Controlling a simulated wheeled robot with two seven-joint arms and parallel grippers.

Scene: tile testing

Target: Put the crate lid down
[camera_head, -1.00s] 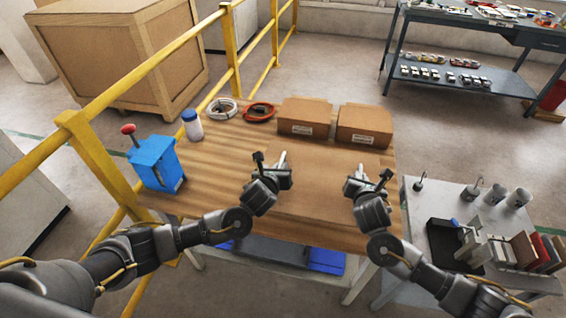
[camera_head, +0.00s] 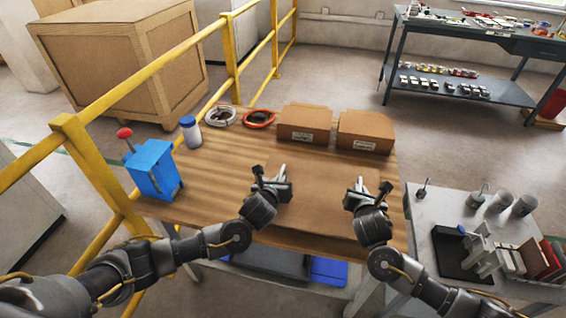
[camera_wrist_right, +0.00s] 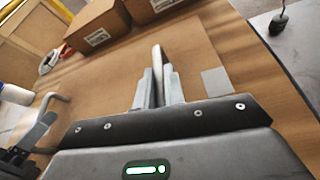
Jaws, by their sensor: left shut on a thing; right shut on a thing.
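The crate lid (camera_head: 322,200) is a flat brown board in front of two cardboard boxes in the head view. It lies level over the wooden table (camera_head: 225,180); I cannot tell whether it touches the top. My left gripper (camera_head: 276,180) is at its left side and my right gripper (camera_head: 364,188) at its right side, both shut. In the right wrist view my right gripper (camera_wrist_right: 159,85) is closed around a thin upright handle (camera_wrist_right: 158,58) above the lid (camera_wrist_right: 115,80). The left grip itself is too small to make out.
Two cardboard boxes (camera_head: 305,125) (camera_head: 365,132) stand behind the lid. A grey side table (camera_head: 425,215) with cups and a black tray stands right.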

